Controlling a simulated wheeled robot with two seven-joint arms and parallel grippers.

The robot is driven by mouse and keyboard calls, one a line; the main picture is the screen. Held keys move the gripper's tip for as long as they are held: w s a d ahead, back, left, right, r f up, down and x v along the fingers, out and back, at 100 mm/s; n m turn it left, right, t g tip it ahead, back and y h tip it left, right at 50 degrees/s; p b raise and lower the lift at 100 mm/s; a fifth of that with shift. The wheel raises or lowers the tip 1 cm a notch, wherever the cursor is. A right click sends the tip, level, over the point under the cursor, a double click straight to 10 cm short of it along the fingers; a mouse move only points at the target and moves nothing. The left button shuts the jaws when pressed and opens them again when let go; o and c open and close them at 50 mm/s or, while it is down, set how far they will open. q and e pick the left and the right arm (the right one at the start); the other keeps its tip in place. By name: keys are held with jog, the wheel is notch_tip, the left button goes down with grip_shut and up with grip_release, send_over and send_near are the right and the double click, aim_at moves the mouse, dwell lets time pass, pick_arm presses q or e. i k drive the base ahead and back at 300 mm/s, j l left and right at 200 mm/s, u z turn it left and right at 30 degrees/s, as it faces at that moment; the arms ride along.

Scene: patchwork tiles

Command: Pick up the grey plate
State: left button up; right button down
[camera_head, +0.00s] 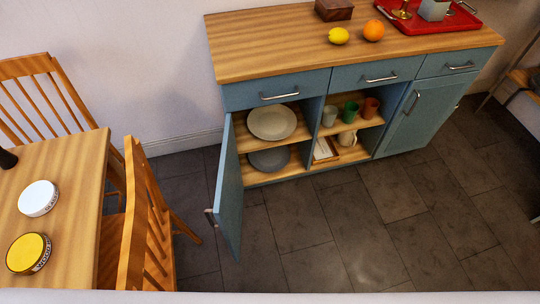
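A dark grey round plate (269,160) lies on the lower shelf of the left compartment in the blue cabinet (228,191). Its far part is partly hidden under the upper shelf. A lighter, beige-grey plate (272,122) sits on the upper shelf above it. The cabinet's left door (228,195) stands open toward me. Neither of my grippers shows in the head view.
A lemon (339,36), an orange (373,30) and a red tray (460,20) are on the countertop. A wooden chair (148,225) and table (75,180) stand left. Floor before the cabinet is clear.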

aim_at(274, 159)
jog(key=i+l+u, duration=0.35)
jog(key=l+u, duration=0.2)
jog(key=i+l+u, duration=0.25)
jog(key=l, duration=0.25)
jog(key=l+u, duration=0.3)
